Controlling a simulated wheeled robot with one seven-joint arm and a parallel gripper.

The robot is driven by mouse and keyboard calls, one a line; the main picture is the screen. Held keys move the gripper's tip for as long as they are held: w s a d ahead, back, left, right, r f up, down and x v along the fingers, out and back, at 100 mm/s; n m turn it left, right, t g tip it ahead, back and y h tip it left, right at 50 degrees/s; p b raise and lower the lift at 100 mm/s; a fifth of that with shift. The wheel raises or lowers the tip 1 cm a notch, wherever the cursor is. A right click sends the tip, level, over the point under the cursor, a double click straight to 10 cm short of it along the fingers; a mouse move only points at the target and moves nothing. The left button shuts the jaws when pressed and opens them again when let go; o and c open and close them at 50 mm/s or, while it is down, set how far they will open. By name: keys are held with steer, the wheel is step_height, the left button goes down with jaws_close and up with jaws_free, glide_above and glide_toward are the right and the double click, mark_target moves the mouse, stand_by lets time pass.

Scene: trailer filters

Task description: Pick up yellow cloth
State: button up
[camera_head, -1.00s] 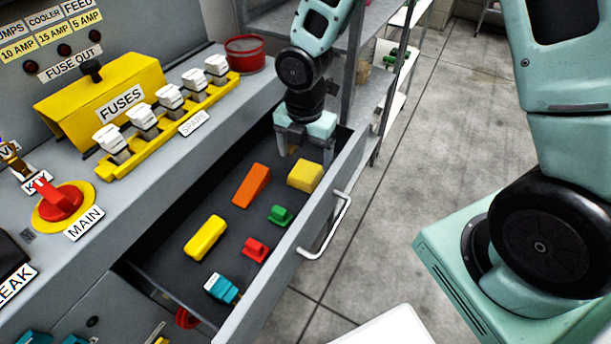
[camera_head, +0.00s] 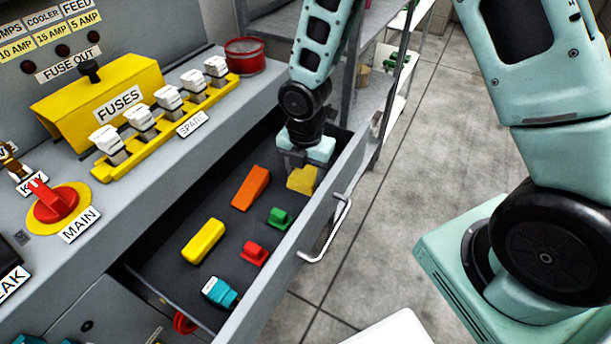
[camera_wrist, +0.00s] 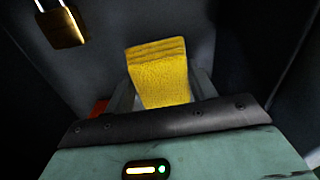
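The yellow cloth (camera_head: 302,180) is a small folded block at the far right end of the open drawer (camera_head: 218,268). My gripper (camera_head: 302,168) is down in the drawer at the cloth. In the wrist view, the cloth (camera_wrist: 160,78) lies between the two fingers of my gripper (camera_wrist: 163,95), which press against both its sides. It is narrower between the fingers and wider beyond them, with its fold layers showing. Its underside is hidden.
In the drawer lie an orange wedge (camera_head: 251,188), a yellow block (camera_head: 203,241), a green piece (camera_head: 279,217), a red piece (camera_head: 254,253) and a teal connector (camera_head: 221,292). The drawer front with its handle (camera_head: 328,232) stands close to my gripper. A padlock (camera_wrist: 60,25) shows in the wrist view.

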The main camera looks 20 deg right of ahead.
mark_target(306, 171)
steer(key=shift+r, duration=0.1)
step_height(306, 171, up, 10)
steer(key=shift+f+p, duration=0.1)
steer(key=shift+p, duration=0.9)
